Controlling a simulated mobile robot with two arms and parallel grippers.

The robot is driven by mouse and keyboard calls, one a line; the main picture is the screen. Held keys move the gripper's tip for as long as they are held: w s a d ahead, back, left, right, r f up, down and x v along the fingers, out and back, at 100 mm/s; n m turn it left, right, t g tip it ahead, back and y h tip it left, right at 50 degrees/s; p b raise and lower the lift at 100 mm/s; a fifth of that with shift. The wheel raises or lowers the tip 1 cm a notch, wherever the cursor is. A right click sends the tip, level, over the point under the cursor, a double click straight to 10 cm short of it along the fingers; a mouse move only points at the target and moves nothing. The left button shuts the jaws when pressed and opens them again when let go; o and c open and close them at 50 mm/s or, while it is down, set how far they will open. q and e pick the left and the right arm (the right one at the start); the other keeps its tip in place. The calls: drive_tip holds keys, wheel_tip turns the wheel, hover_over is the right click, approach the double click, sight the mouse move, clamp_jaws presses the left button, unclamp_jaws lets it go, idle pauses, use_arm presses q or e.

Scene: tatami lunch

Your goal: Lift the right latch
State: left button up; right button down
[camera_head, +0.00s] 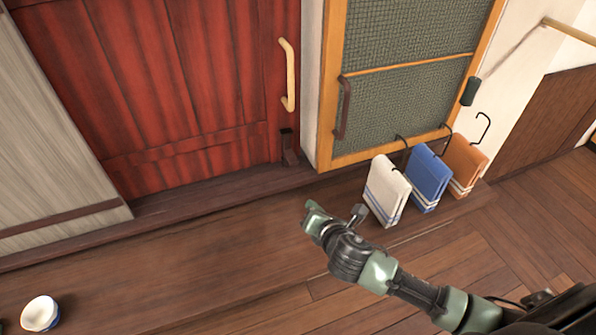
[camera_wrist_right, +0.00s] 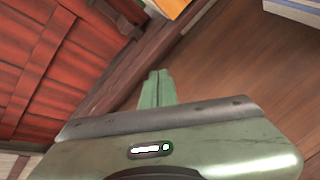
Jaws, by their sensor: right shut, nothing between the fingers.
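A dark latch (camera_head: 289,147) sits at the lower right corner of the red plank door (camera_head: 160,75), close to the wooden sill. My right gripper (camera_head: 309,213) is in front of and below it, over the wooden step, apart from the latch. In the right wrist view its green fingers (camera_wrist_right: 157,88) are together with nothing between them. They point toward the dark sill (camera_wrist_right: 150,55), with the red door (camera_wrist_right: 45,60) at left. A dark piece at the top edge of that view may be the latch, but I cannot tell. My left gripper is not in view.
A pale curved handle (camera_head: 289,75) is on the red door. Right of it stands an orange-framed mesh door (camera_head: 400,80). White (camera_head: 387,190), blue (camera_head: 428,178) and orange (camera_head: 466,165) towels stand beside my right arm. A white bowl (camera_head: 40,313) is at lower left.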

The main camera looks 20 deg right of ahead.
sight(292, 155)
drive_tip(key=w+r+n, duration=0.1)
drive_tip(key=n, duration=0.1)
drive_tip(key=w+n+t, duration=0.1)
drive_tip(key=w+n, duration=0.1)
drive_tip(key=n, duration=0.1)
drive_tip(key=w+d+r+n+y, duration=0.1)
drive_tip(key=n, duration=0.2)
drive_tip(key=shift+w+r+t, duration=0.15)
drive_tip(key=shift+r+t, duration=0.15)
drive_tip(key=shift+t, duration=0.1)
drive_tip(key=shift+w, duration=0.1)
drive_tip(key=x, duration=1)
drive_tip(key=shift+p, duration=0.3)
wheel_tip(292, 155, up, 4)
drive_tip(key=p, duration=0.4)
